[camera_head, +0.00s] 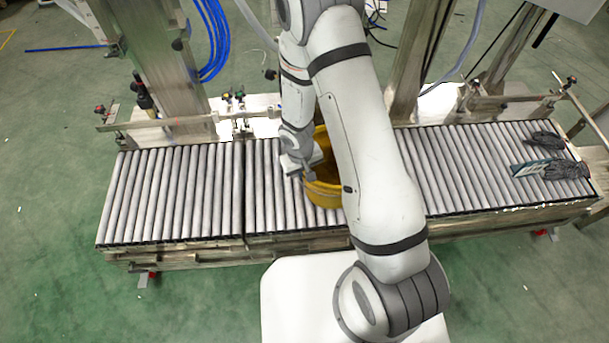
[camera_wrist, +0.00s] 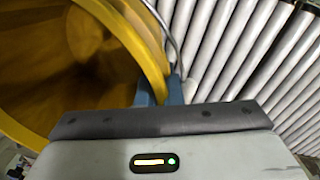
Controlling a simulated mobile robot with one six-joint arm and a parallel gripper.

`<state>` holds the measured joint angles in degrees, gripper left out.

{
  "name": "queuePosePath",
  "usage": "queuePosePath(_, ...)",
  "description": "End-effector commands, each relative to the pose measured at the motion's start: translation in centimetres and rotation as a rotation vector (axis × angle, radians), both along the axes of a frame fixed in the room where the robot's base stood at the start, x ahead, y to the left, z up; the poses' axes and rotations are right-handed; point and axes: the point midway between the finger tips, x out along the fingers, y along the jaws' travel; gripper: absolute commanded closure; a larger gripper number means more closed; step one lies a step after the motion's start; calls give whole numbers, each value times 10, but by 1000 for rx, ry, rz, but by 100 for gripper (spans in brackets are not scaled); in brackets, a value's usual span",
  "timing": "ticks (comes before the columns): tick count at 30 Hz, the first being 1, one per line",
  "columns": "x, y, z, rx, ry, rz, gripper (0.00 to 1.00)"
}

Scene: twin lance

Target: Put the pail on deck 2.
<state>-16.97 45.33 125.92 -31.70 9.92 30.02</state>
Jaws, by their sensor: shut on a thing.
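The yellow pail (camera_head: 322,193) is at the middle section of the roller conveyor in the head view, partly hidden behind my arm. In the wrist view the pail (camera_wrist: 150,50) fills the upper left, with its open mouth and a thin metal handle showing. My gripper (camera_wrist: 160,92) is shut on the pail's rim, its blue-grey fingers at the rim's edge. In the head view my gripper (camera_head: 306,172) is at the pail's left side. I cannot tell whether the pail's bottom touches the rollers. No deck number is readable.
The left roller section (camera_head: 170,195) is bare. The right roller section (camera_head: 465,175) holds dark gloves (camera_head: 565,170) and a small flat blue-and-white item (camera_head: 530,168) at its far right. Metal posts (camera_head: 150,60) and rails stand behind the rollers.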

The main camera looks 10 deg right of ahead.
Motion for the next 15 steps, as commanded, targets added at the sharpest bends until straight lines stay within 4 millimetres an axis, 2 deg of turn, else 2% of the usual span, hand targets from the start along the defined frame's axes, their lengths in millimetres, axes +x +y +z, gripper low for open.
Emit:
queuePosePath(1, 0, 0, -5, 0, -1, 0, 100)
queuePosePath(13, 1, 0, -9, 1, -2, -1, 100)
queuePosePath(14, 1, 0, -7, 0, -1, -1, 91)
queuePosePath(15, 0, 0, -7, 0, -1, -1, 88)
